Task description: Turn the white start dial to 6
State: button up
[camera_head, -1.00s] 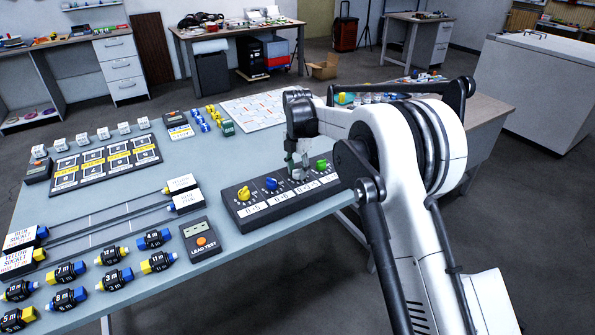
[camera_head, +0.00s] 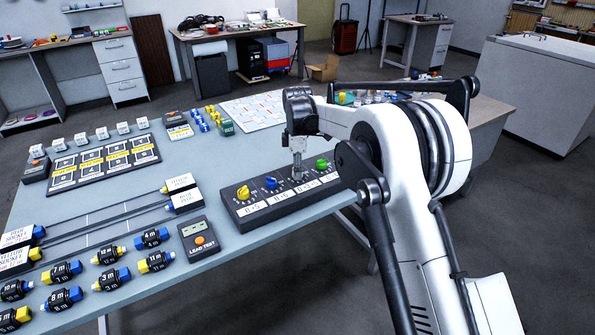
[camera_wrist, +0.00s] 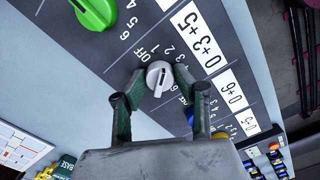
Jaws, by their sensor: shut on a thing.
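The white start dial (camera_wrist: 159,76) is on a dark panel (camera_wrist: 118,42) with printed numbers and OFF around the dial. My gripper (camera_wrist: 153,88) has its two green-padded fingers closed on opposite sides of the dial in the wrist view. The dial's dark pointer line shows, but I cannot tell for certain which mark it points to. In the head view my gripper (camera_head: 297,175) reaches straight down onto the panel between the blue and green dials and hides most of the white dial.
The panel also carries a yellow dial (camera_head: 243,193), a blue dial (camera_head: 270,183) and a green dial (camera_head: 322,163). A lead tester (camera_head: 199,238) lies left of the panel. Several connectors and cards cover the rest of the table (camera_head: 255,240).

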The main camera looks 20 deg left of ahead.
jog(key=m, duration=1.2)
jog(key=shift+m+b, duration=0.4)
jog(key=m, duration=1.2)
jog(key=shift+m, duration=0.3)
jog(key=o, duration=1.1)
jog(key=shift+r, duration=0.15)
notch_tip(320, 180, up, 12)
jog(key=shift+f, duration=0.1)
